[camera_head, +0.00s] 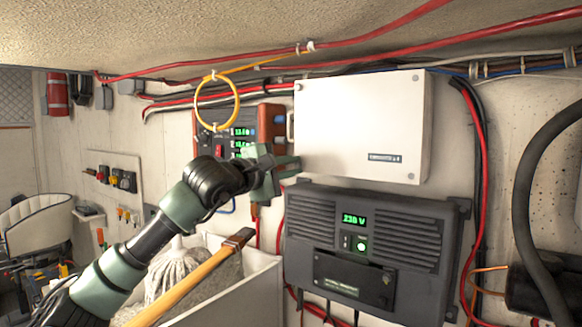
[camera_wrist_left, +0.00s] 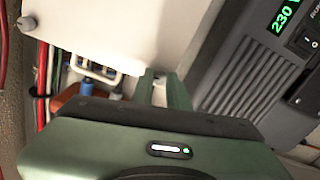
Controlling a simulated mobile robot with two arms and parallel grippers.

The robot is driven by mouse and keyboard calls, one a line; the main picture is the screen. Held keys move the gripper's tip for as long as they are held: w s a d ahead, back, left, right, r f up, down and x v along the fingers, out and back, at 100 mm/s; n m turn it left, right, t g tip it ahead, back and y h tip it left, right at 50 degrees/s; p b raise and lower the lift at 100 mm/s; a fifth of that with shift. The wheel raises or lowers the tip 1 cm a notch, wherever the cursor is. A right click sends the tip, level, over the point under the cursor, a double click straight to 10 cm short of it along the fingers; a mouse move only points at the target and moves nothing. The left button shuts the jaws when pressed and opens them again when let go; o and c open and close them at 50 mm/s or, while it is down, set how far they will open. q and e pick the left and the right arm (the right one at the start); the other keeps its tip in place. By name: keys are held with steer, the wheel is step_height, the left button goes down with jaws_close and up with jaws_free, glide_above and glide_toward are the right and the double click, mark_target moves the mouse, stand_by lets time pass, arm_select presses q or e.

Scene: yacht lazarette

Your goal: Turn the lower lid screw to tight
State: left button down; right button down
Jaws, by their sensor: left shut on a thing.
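A white box (camera_head: 360,130) with a flat lid is fixed to the wall, and its lower left corner is at my left gripper (camera_head: 294,163). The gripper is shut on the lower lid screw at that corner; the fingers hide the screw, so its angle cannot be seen. In the left wrist view the fingers (camera_wrist_left: 160,78) meet the edge of the white box (camera_wrist_left: 130,30). An upper lid screw (camera_wrist_left: 28,25) shows at another corner. My right gripper is not in view.
A dark inverter (camera_head: 370,240) with a green 230 V display is mounted just below the box. An orange-red panel (camera_head: 268,125) and a hanging yellow loop (camera_head: 217,104) are left of it. A wooden handle (camera_head: 190,282) and mop (camera_head: 175,265) stand below my arm.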

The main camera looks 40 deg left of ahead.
arm_select(q)
steer(key=c, duration=1.4)
jaws_free()
steer(key=shift+o, duration=0.2)
steer(key=shift+a, duration=0.1)
steer(key=shift+s+f+b, duration=0.15)
steer(key=shift+s+b, duration=0.2)
steer(key=shift+b, duration=0.05)
steer(key=s+b, duration=0.4)
steer(key=s, duration=0.3)
steer(key=shift+d, duration=0.45)
